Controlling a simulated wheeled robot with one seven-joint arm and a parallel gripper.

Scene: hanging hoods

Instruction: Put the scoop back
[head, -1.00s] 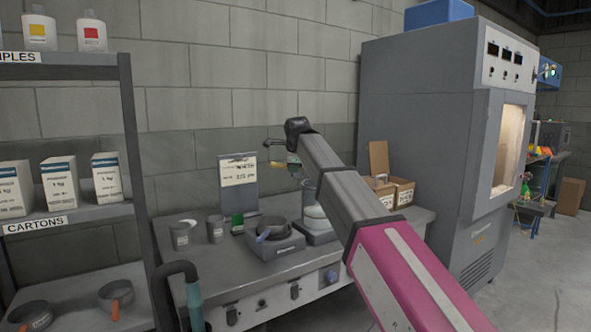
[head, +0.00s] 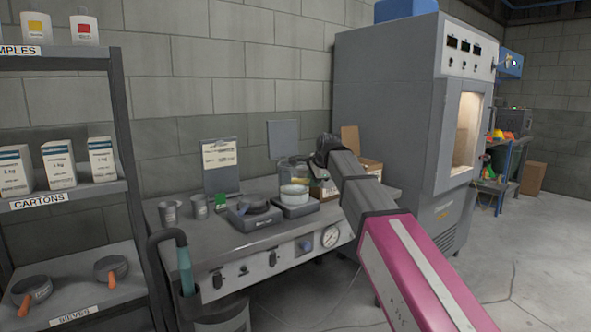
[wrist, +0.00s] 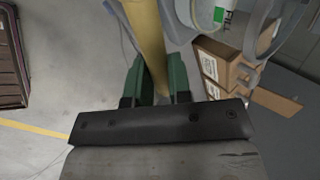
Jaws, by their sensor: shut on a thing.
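In the wrist view, my gripper (wrist: 159,70) has its green fingers shut on a long yellow handle (wrist: 149,30), which I take to be the scoop's. The handle runs out past the top edge, so the scoop's bowl is not visible there. In the head view my arm covers the gripper and the scoop, so neither can be made out. A clear container and a white jar with a green label (wrist: 214,14) show beyond the fingers in the wrist view. The place where the scoop belongs cannot be told from these frames.
A shelf rack (head: 118,110) stands left, a tall grey cabinet (head: 385,110) right. Open floor lies at right front.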

